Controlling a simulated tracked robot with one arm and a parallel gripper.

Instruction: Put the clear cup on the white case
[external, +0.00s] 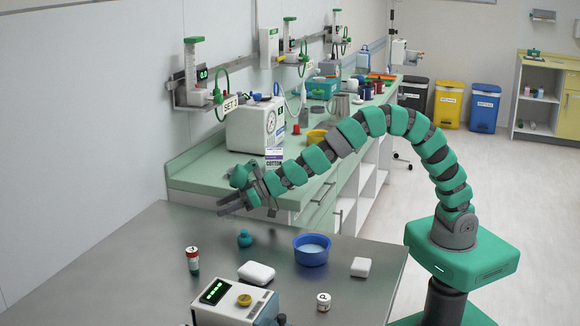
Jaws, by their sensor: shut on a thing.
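My gripper (228,206) is in the air above the far left part of the grey metal table, its dark fingers pointing left. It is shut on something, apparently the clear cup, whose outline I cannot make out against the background. Two white rounded block-like things lie on the table below and to the right of my gripper. A wider one (257,273) is left of the blue bowl, and a smaller one (361,267) is right of it. I cannot tell for sure which is the white case; nothing stands on either.
Behind is a green counter (200,172). The table's left part is clear.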

